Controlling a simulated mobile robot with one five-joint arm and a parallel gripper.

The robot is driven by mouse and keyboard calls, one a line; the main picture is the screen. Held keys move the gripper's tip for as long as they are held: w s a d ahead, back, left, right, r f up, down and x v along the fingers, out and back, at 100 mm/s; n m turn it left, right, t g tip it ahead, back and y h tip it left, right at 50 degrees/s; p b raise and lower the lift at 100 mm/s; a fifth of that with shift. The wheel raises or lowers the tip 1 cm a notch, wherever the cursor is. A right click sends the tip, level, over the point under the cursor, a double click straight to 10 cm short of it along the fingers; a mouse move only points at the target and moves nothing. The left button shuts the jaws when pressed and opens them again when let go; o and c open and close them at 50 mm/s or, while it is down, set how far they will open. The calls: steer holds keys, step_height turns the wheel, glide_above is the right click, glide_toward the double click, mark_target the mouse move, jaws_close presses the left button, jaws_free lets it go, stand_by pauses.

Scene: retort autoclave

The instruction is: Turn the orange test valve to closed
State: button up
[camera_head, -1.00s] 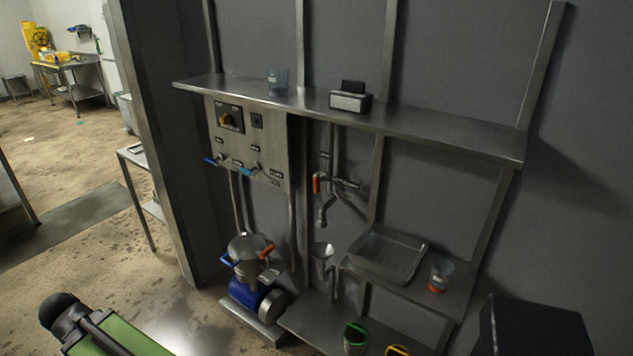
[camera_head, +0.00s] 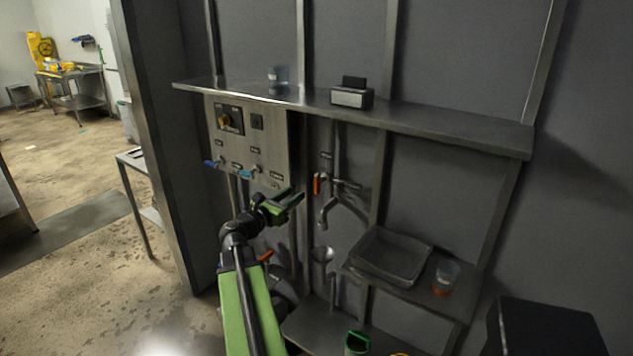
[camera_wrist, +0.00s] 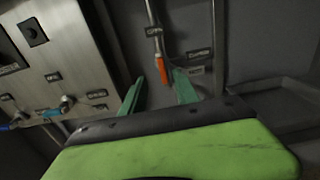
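The orange test valve handle (camera_head: 317,184) points up and down on the pipework right of the steel control panel. It also shows in the wrist view (camera_wrist: 162,69), just beyond the space between my fingertips. One small label sits above it and others to its right; their lettering is too small to read surely. My gripper (camera_head: 297,196) is to the left of the handle in the head view. In the wrist view its two green fingers (camera_wrist: 159,82) stand apart with nothing between them. I see no clear contact with the handle.
The control panel (camera_head: 249,130) with blue-handled valves is at left. A steel shelf (camera_head: 440,122) runs above, holding a dark box (camera_head: 351,97) and a clear beaker. A tray (camera_head: 392,255) and a cup (camera_head: 445,276) are at lower right. A curved spout hangs below the valve.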

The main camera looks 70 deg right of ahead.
mark_target(315, 180)
steer(key=x, duration=1.3)
steer(key=shift+d, duration=0.35)
jaws_close()
